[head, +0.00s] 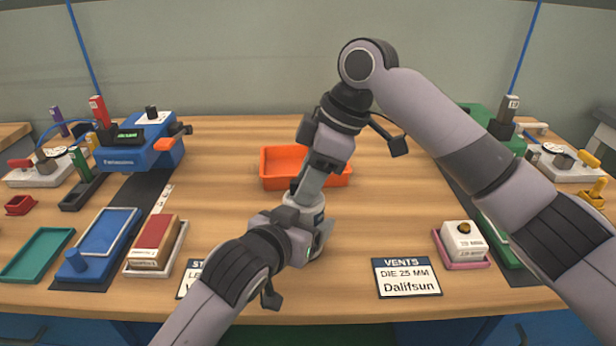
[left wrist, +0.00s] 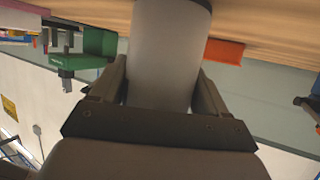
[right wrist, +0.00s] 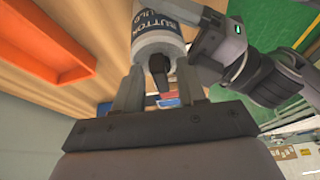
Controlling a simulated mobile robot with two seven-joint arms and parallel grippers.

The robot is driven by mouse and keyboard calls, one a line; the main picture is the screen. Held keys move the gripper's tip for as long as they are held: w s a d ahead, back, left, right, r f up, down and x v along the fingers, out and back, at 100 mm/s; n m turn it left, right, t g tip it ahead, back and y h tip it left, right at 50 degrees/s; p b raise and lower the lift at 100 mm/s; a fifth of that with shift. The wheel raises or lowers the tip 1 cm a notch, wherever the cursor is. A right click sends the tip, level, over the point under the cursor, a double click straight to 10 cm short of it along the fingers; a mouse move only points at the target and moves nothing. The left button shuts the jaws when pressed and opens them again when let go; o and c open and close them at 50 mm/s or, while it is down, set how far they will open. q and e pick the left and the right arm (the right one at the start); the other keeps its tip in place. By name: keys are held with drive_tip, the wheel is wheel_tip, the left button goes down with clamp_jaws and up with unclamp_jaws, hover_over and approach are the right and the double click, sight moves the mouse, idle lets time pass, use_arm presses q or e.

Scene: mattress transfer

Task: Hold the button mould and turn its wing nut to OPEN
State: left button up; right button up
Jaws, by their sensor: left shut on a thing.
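The button mould (head: 304,206) is a pale grey cylinder with a dark blue lettered label, near the middle of the table. My left gripper (head: 301,236) is shut on its side; the mould fills the space between the fingers in the left wrist view (left wrist: 168,55). The right wrist view shows the label (right wrist: 160,25) and the dark wing nut (right wrist: 158,70) on the mould's end. My right gripper (right wrist: 158,88) points down from above, its fingers apart on either side of the wing nut, with gaps visible. In the head view the nut is mostly hidden, and no OPEN mark is readable.
An orange tray (head: 272,168) lies just behind the mould. A VENTS sign (head: 406,278) and a white die block (head: 462,242) on a pink tray are to the right. A red-topped block (head: 155,238) and a blue tray (head: 105,232) are left. Bare wood lies between.

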drive_tip(key=shift+r, duration=0.1)
drive_tip(key=v, duration=1.2)
use_arm(q)
drive_tip(key=o, duration=1.6)
drive_tip(key=shift+s, duration=0.15)
